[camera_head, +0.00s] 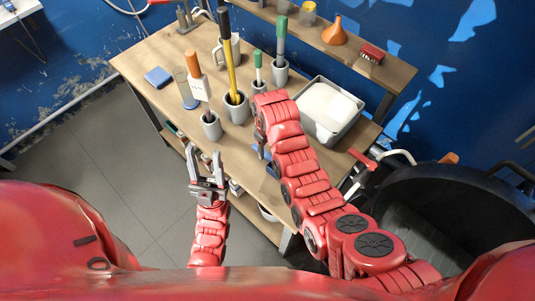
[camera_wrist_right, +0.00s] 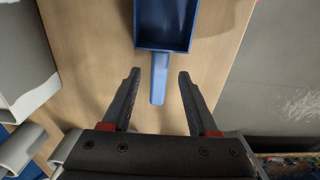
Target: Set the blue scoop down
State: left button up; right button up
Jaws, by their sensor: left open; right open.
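The blue scoop (camera_wrist_right: 167,22) lies on the wooden table (camera_wrist_right: 100,40) in the right wrist view, its handle pointing back toward my wrist. My right gripper (camera_wrist_right: 159,76) is open. The scoop's handle lies between its two fingers, with a gap visible on both sides. In the head view my right arm covers most of that spot, so the scoop and right gripper cannot be made out clearly there. My left gripper (camera_head: 204,156) is open and empty in front of the table's front edge.
A grey bin with white contents (camera_head: 351,132) stands at the table's right. Grey holders with upright tools (camera_head: 237,111) stand mid-table. A blue pad (camera_head: 158,77) lies at the left. A shelf (camera_head: 385,62) behind holds an orange funnel (camera_head: 335,32) and a red item (camera_head: 372,52).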

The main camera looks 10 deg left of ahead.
aim_at(268, 155)
notch_tip(268, 155, up, 8)
jog(key=p, duration=0.3)
jog(key=shift+f, duration=0.15)
jog(key=shift+f, duration=0.1)
